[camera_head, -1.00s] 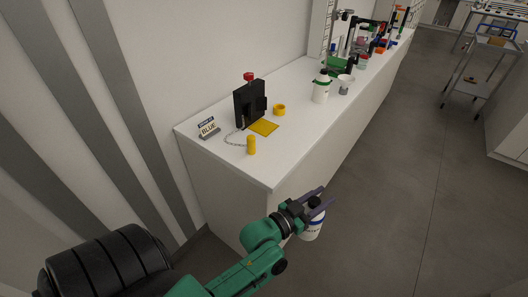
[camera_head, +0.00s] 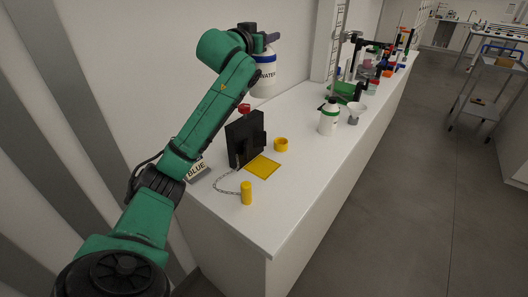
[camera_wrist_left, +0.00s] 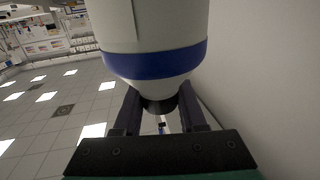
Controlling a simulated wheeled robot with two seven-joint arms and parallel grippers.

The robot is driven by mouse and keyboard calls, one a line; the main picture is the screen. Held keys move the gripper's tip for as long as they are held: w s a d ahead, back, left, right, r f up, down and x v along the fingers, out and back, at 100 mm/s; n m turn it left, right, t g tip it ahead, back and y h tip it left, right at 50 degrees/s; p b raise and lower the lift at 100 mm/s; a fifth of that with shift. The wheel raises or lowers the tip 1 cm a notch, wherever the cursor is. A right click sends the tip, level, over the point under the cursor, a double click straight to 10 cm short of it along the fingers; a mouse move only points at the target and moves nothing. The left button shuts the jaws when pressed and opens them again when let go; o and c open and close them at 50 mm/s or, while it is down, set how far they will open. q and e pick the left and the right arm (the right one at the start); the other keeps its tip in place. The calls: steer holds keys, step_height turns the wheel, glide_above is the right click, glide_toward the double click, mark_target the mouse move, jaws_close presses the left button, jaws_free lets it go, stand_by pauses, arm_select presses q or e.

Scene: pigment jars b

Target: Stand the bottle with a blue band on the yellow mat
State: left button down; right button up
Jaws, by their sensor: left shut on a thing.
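The white bottle with a blue band (camera_head: 264,76) hangs upright in the air above the back of the counter, its label reading WATER. My left gripper (camera_head: 268,41) is shut on its black cap from above. In the left wrist view the bottle's blue band (camera_wrist_left: 155,63) is large, and the cap sits between the fingers of the gripper (camera_wrist_left: 160,108). The yellow mat (camera_head: 263,168) lies flat and bare on the counter, lower in the picture than the bottle and well apart from it. My right gripper is not in view.
A black stand (camera_head: 243,140) with a red knob borders the mat. A green-banded bottle (camera_head: 328,119) stands farther right.

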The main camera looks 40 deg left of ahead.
mark_target(266, 85)
arm_select(q)
step_height(266, 85, down, 3)
steer(key=shift+r, duration=0.1)
steer(key=s+f, duration=0.1)
steer(key=d+f, duration=0.1)
steer(key=f, duration=0.1)
steer(key=s+d+f, duration=0.1)
steer(key=f, duration=0.1)
steer(key=shift+s, duration=0.3)
steer(key=f, duration=0.3)
steer(key=w+f, duration=0.1)
steer(key=shift+a+f, duration=0.3)
steer(key=shift+f, duration=0.1)
step_height(266, 85, down, 14)
steer(key=shift+s+r, duration=0.15)
steer(key=shift+r, duration=0.05)
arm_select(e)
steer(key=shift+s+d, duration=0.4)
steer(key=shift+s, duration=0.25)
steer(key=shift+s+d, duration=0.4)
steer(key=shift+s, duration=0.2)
arm_select(q)
steer(key=c, duration=0.8)
jaws_free()
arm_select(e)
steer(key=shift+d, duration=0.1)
arm_select(q)
steer(key=shift+o, duration=0.2)
